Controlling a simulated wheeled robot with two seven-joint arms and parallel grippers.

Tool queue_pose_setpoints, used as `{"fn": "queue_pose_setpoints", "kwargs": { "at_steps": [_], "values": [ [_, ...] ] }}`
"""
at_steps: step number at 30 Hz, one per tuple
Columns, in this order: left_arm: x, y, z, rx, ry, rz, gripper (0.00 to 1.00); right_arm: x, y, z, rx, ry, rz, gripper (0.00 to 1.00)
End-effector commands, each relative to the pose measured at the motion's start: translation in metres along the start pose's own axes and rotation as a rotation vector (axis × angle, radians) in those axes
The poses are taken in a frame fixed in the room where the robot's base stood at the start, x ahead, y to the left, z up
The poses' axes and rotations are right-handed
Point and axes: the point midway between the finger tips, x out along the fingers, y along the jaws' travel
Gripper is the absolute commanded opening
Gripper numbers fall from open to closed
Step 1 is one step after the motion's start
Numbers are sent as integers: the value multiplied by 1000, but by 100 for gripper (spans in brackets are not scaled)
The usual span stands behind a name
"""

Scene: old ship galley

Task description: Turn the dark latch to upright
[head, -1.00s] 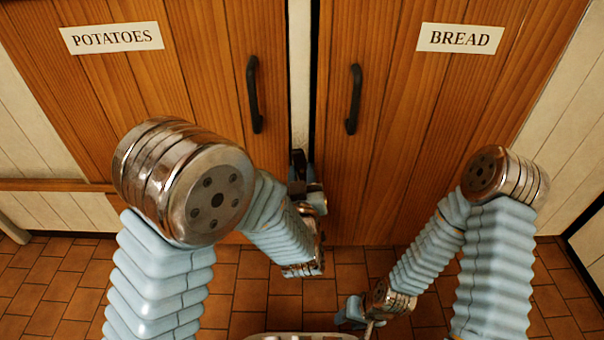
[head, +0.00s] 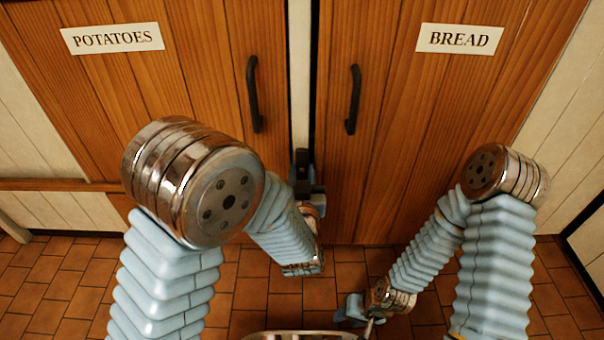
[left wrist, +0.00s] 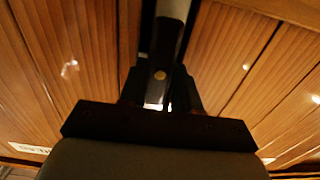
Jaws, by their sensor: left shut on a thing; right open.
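The dark latch (head: 301,158) is at the gap between the two wooden doors, below their handles. In the left wrist view the dark latch (left wrist: 162,50) shows a brass-coloured pivot and runs lengthwise between my fingers, close to upright with a slight tilt. My left gripper (head: 304,184) is shut on the latch; its dark fingers (left wrist: 160,92) flank it in the left wrist view. In the head view my left arm and gripper hide the latch's lower part. My right gripper (head: 356,312) is open and low over the tiled floor, away from the doors.
The left door (head: 200,70) is labelled POTATOES and the right door (head: 420,130) BREAD. Each has a dark vertical handle, the left handle (head: 254,95) and the right handle (head: 353,100). A pale strip (head: 300,60) shows between the doors. Brown floor tiles (head: 255,300) lie below.

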Motion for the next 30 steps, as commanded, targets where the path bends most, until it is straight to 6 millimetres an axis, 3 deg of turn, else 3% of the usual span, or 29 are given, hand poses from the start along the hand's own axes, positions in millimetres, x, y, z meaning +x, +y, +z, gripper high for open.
{"fn": "queue_pose_setpoints", "kwargs": {
  "at_steps": [1,6,17,20,27,30],
  "values": [
    [-2,1,4,6,-9,4,33,0,0,0,0,0,0,43],
    [-1,0,2,3,-6,2,57,0,0,0,0,0,0,43],
    [-6,1,1,1,-3,2,57,-1,0,0,0,0,0,43],
    [-21,1,0,1,-4,3,57,-2,-1,0,0,0,0,43],
    [-85,1,0,4,-5,7,57,-5,-2,0,0,-1,0,43],
    [-92,1,-8,9,-9,0,57,-35,-13,0,-1,-4,0,43]
  ]
}}
